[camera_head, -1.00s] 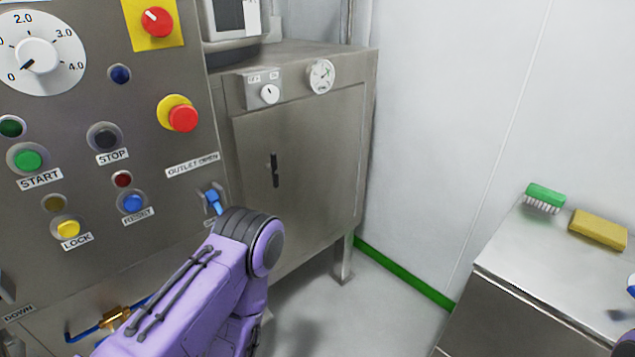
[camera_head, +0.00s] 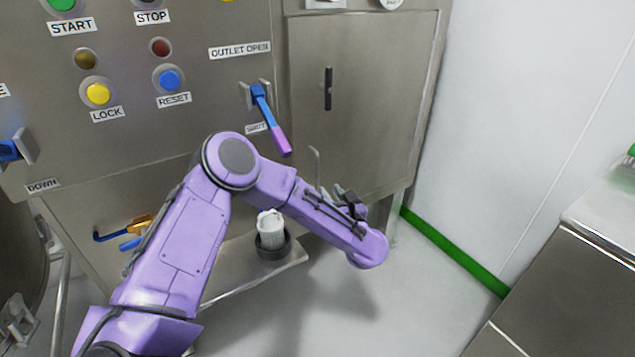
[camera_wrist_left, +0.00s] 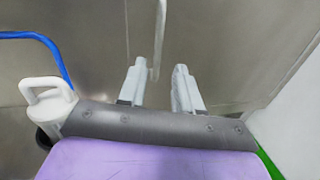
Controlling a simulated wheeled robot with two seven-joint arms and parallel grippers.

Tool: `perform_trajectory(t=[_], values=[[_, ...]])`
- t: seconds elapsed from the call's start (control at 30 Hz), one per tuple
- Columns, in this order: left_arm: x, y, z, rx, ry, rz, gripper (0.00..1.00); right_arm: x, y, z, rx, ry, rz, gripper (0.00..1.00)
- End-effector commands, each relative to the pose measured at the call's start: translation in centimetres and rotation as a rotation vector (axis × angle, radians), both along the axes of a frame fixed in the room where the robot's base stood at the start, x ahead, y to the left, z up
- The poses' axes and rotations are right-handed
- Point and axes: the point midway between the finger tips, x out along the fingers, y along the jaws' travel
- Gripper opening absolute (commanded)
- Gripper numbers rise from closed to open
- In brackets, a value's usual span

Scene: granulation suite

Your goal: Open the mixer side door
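The mixer side door is a grey steel panel (camera_head: 370,75) in the head view, with a black latch (camera_head: 328,88) on its left half. It looks shut. A thin upright bar handle (camera_head: 315,165) shows lower down, behind my arm. My left gripper (camera_head: 342,193) is low in front of the steel, partly hidden by my purple arm. In the left wrist view my two grey fingers stand apart, so the gripper (camera_wrist_left: 158,75) is open. The bar (camera_wrist_left: 159,40) shows between and beyond the fingertips; I cannot tell whether they touch it. My right gripper is out of view.
A control panel (camera_head: 215,75) with buttons and a blue-and-purple lever (camera_head: 270,120) stands left of the door. A white jug (camera_head: 270,229) sits in a dark holder below. A steel bench (camera_head: 545,290) stands at right; open floor lies between.

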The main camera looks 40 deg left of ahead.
Motion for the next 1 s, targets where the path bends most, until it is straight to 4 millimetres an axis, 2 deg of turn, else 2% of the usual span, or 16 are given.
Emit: perform_trajectory(t=[0.17, 0.5, 0.6, 0.77, 0.97, 1.0], values=[[0.1, 0.7, -0.1, -0.053, -0.077, 0.016, 0.34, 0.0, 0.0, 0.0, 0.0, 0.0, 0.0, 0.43], [4.0, 6.7, -0.3, -0.05, -0.072, 0.015, 0.34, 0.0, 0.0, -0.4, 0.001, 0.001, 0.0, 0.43], [4.9, 7.9, -0.3, -0.051, -0.071, 0.013, 0.34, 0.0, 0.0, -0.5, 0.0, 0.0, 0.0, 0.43], [5.5, 8.8, -0.2, -0.049, -0.07, 0.01, 0.34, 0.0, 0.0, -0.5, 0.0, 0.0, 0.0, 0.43], [5.5, 8.8, -0.2, -0.048, -0.069, 0.01, 0.34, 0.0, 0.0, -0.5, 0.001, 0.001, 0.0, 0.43], [5.5, 8.8, -0.2, -0.048, -0.069, 0.01, 0.27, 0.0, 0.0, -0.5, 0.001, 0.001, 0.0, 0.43]])
